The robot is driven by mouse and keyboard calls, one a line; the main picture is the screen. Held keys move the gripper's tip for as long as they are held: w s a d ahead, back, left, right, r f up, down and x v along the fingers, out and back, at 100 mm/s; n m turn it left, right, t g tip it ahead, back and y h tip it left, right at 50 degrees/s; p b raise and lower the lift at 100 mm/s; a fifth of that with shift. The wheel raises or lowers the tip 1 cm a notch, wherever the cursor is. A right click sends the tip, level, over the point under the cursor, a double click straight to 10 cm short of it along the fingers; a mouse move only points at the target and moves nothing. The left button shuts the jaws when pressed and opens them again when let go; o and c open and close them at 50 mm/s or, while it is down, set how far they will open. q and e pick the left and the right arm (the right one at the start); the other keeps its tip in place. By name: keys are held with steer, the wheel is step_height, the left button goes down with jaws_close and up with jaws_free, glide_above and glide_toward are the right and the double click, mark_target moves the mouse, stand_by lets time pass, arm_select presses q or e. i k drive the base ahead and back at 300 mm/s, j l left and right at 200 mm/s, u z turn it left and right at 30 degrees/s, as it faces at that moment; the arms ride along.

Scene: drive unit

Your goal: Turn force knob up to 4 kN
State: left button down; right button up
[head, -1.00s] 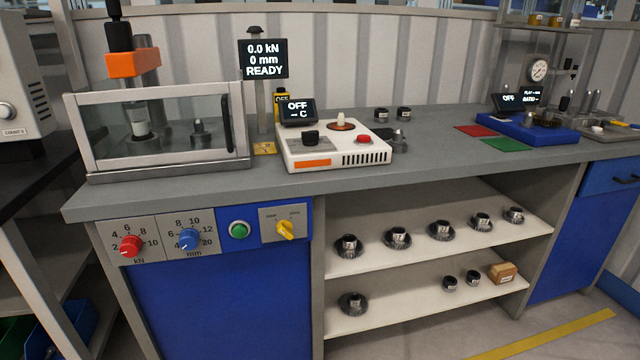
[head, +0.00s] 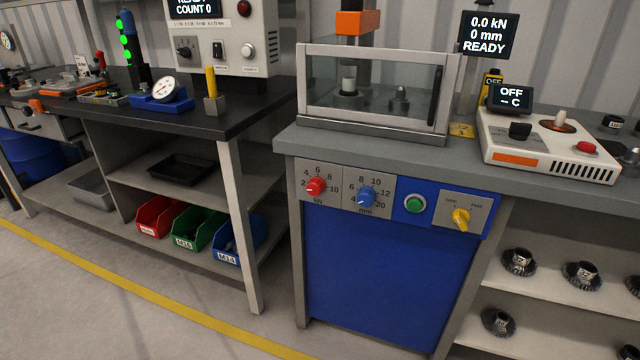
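The red force knob (head: 316,187) sits at the left of the panel on the press bench front, inside a scale marked in kN. Its pointer looks turned to the lower left, near the low end; the exact setting is too small to tell. The press display (head: 487,35) reads 0.0 kN, 0 mm, READY. The blue mm knob (head: 366,197), the green button (head: 414,204) and the yellow switch (head: 461,218) are to its right. Neither of my grippers shows in the head view.
The glass-fronted press enclosure (head: 375,92) stands on the grey benchtop above the panel. A white heater unit (head: 545,150) stands to its right. A black-topped bench (head: 150,125) with red, green and blue bins is at left. The floor before the benches is clear.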

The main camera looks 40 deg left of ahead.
mark_target(317, 185)
steer(key=k+j+u, duration=0.15)
steer(key=j, duration=0.65)
steer(key=j+u, duration=0.15)
steer(key=j, duration=0.65)
